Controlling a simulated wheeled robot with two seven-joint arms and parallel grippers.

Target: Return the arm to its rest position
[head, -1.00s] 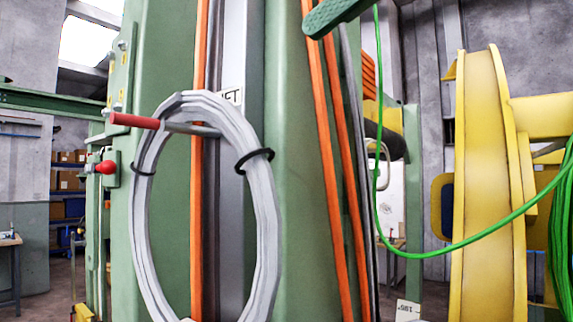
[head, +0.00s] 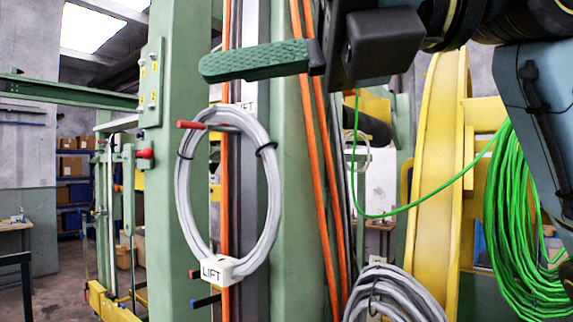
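My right arm comes in from the upper right. Its gripper (head: 255,62) shows as one green ribbed finger seen side-on, pointing left in front of the green column; the gap between the fingers cannot be made out. Nothing shows in its grasp. A grey cable ring (head: 272,205) hangs below it on a red-tipped peg (head: 190,125) on the column, apart from the finger. Two black ties wrap the ring. A white block marked LIFT (head: 220,270) is at the ring's lower edge. My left gripper is not in view.
The green column (head: 172,200) carries orange bars (head: 313,150). A yellow wheel (head: 438,160) and a hanging green cable coil (head: 515,220) are on the right, close to my arm. Another grey coil (head: 385,295) is at the bottom. Open floor shows at left.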

